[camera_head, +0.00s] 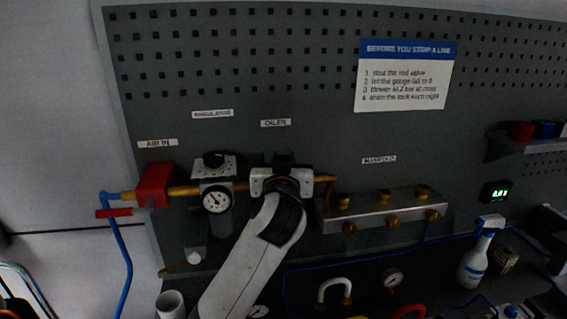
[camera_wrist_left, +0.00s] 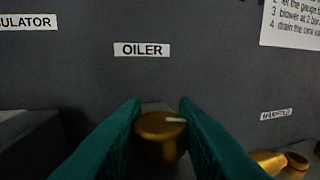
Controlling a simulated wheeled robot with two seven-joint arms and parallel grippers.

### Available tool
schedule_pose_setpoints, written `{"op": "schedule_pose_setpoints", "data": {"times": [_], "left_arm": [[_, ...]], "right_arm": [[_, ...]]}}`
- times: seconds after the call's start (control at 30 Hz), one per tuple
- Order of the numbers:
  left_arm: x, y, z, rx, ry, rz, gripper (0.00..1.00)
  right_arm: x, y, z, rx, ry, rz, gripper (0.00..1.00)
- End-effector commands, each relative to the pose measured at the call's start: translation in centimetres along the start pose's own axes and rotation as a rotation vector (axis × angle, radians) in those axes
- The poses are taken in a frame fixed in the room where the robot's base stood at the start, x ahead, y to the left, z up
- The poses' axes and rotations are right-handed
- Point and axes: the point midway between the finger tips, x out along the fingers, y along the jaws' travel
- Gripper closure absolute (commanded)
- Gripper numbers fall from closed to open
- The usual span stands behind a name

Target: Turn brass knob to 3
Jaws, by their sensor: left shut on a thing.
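The brass knob (camera_wrist_left: 160,138) shows in the left wrist view below the OILER label (camera_wrist_left: 142,49). A pale pointer line on its top points to the right. My left gripper (camera_wrist_left: 160,112) has one teal finger on each side of the knob and is shut on it. In the head view my left arm reaches up from the bottom to the oiler, under its OILER label (camera_head: 276,123), and hides the knob. No number scale around the knob is readable. My right gripper is in neither view.
Left of the oiler are the regulator gauge (camera_head: 216,199) and a red valve block (camera_head: 155,185). A manifold (camera_head: 380,212) with brass fittings is to the right. A spray bottle (camera_head: 475,260) and a loose gauge (camera_head: 392,279) stand on the dark bench below.

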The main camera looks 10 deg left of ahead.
Motion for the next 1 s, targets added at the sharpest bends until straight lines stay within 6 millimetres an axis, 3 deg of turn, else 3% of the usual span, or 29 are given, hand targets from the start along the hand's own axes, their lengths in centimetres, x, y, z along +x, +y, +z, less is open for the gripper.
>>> {"op": "schedule_pose_setpoints", "data": {"times": [0.3, 0.77, 0.8, 0.9, 1.0], "left_arm": [[0.01, 0.04, -0.04, 0.000, 0.003, -0.099, 0.96], [0.01, -0.01, -0.12, 0.000, 0.004, -0.113, 0.96], [0.01, -0.02, -0.12, 0.000, 0.004, -0.113, 0.72], [0.02, -0.02, -0.11, 0.000, 0.004, -0.113, 0.55], [0.02, -0.01, -0.09, 0.000, 0.003, -0.112, 0.52]], "right_arm": [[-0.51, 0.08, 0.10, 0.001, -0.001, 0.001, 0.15], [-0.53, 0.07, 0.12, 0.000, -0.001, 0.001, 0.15], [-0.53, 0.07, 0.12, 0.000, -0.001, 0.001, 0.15], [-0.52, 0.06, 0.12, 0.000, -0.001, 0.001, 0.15], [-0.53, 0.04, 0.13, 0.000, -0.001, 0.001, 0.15]]}}
